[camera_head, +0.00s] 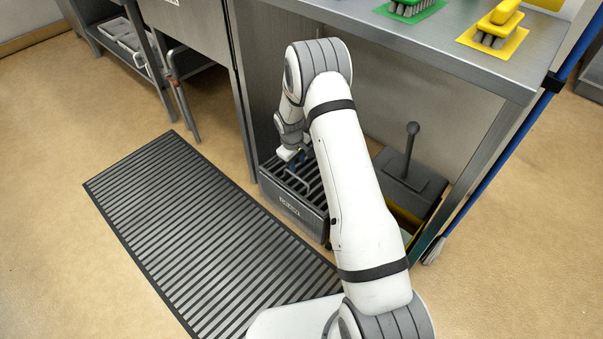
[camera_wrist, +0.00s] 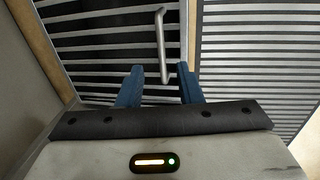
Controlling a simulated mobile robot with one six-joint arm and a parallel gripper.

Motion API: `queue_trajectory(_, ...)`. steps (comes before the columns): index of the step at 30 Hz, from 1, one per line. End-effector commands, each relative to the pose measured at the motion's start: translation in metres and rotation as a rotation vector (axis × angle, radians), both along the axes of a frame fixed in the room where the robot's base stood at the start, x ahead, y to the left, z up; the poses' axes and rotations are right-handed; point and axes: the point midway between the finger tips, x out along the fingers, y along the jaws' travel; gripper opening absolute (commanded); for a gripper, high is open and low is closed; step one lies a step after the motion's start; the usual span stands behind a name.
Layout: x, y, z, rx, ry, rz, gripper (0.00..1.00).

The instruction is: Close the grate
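The grate (camera_head: 312,176) is a set of pale metal slats with dark gaps on top of a grey metal box (camera_head: 290,203) under the steel table. In the wrist view, the grate (camera_wrist: 100,45) fills the upper left and centre. Its bar handle (camera_wrist: 162,45) runs up and down there, with its lower end between my fingertips. My gripper (camera_wrist: 158,78) has two blue fingers held apart, one on each side of the handle, with visible gaps. I cannot tell how deep the fingers reach. In the head view, my gripper (camera_head: 298,162) is over the grate, partly hidden by my arm.
A striped floor mat (camera_head: 200,225) lies in front of the box. A dark pedal-like unit with an upright lever (camera_head: 411,150) stands right of the box. Table legs (camera_head: 243,125) and the tabletop edge (camera_head: 440,60) bound the space. Brushes (camera_head: 495,30) sit on top.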

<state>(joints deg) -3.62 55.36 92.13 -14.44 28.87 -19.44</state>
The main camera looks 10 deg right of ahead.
Motion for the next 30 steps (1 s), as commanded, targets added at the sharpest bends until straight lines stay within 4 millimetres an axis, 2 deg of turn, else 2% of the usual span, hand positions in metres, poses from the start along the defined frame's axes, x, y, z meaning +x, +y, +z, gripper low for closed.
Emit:
queue_trajectory(15,0.006,-0.007,-0.073,0.0,0.001,0.006,0.33)
queue_trajectory(20,0.007,-0.007,-0.081,-0.001,0.001,0.007,0.33)
queue_trajectory(27,0.007,-0.007,-0.081,-0.001,0.001,0.007,0.33)
queue_trajectory(30,0.007,-0.007,-0.081,-0.001,0.001,0.007,0.26)
